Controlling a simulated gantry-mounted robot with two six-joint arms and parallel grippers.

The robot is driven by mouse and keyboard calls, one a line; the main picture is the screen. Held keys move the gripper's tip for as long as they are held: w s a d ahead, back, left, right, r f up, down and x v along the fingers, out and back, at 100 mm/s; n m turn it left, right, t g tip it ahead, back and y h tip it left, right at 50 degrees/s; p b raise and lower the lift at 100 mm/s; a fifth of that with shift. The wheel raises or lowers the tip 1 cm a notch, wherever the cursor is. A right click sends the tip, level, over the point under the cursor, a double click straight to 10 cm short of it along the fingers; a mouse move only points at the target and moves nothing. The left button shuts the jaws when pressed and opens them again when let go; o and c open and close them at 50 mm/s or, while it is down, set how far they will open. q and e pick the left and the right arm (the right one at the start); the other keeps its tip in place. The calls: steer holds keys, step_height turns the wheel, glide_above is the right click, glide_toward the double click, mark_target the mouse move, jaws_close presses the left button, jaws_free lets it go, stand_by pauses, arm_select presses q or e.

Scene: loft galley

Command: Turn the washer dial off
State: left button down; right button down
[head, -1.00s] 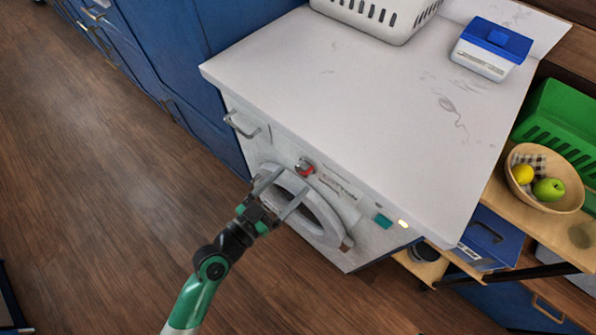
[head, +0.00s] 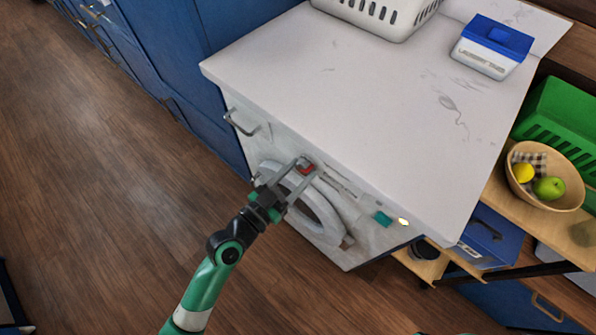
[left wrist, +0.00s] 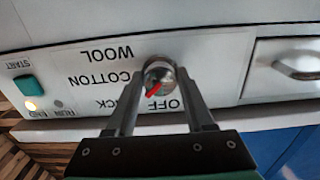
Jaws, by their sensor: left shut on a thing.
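The washer (head: 340,222) stands under a white counter with its front facing the lower left. Its dial (head: 308,170) is a small silver knob with a red mark. My left gripper (head: 304,168) has its fingers on either side of the dial and is shut on it. In the left wrist view the dial (left wrist: 158,80) sits between the fingertips. Its red mark slants to the lower left there. The words WOOL, COTTON, a partly hidden word ending in "ICK", and OFF (left wrist: 170,104) surround it upside down. My right gripper is not in view.
The teal START button (head: 383,218) and a lit indicator (head: 403,222) are on the washer's panel. A drawer handle (head: 241,122) is on the other side. The counter (head: 370,110) holds a white basket (head: 385,18) and a blue-lidded box (head: 490,48). A fruit bowl (head: 553,198) stands right.

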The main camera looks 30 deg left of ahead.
arm_select(q)
steer(key=shift+n, duration=0.3)
steer(key=n+p, duration=0.1)
steer(key=n, duration=0.3)
steer(key=n+p, duration=0.1)
steer(key=n, duration=0.3)
steer(key=shift+d, duration=0.1)
steer(key=shift+n, duration=0.3)
stand_by(0.4)
steer(key=shift+c, duration=1.4)
jaws_free()
steer(key=shift+s, duration=0.1)
